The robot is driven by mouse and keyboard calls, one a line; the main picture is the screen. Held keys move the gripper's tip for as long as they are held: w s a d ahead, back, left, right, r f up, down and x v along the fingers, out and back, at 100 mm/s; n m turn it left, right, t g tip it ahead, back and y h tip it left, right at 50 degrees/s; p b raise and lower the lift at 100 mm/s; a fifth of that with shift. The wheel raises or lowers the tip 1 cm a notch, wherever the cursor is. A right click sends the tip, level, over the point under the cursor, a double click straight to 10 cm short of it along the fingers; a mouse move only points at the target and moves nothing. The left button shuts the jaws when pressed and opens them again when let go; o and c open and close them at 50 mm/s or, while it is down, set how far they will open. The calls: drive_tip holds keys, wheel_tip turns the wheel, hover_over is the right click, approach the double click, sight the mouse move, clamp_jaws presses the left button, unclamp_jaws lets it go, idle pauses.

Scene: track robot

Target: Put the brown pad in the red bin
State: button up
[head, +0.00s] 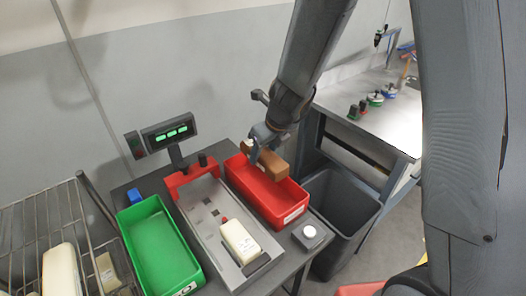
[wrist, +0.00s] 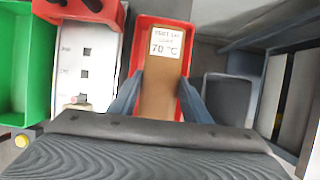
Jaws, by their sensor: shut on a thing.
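The brown pad (head: 271,163) is a small block between the fingers of my gripper (head: 266,147). In the wrist view, the pad (wrist: 160,98) lies lengthwise between the two blue-grey fingers (wrist: 164,84), with a pale label reading 70 °C at its far end. My gripper is shut on it. The red bin (head: 284,207) is an open tray on the bench, and the pad is over its opening. The bin's rim (wrist: 137,48) frames the pad in the wrist view. I cannot tell how far the pad is above the bin floor.
A grey device with red brackets (head: 205,208) and a cream block (head: 240,240) stands left of the red bin. A green bin (head: 158,250) is further left. A dark waste bin (head: 341,208) stands right. A display (head: 168,132) rises behind.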

drive_tip(key=shift+f+b, duration=5.3)
drive_tip(key=shift+b, duration=0.35)
drive_tip(key=o, duration=1.1)
drive_tip(key=shift+p+v, duration=2.45)
drive_tip(key=shift+v, duration=1.5)
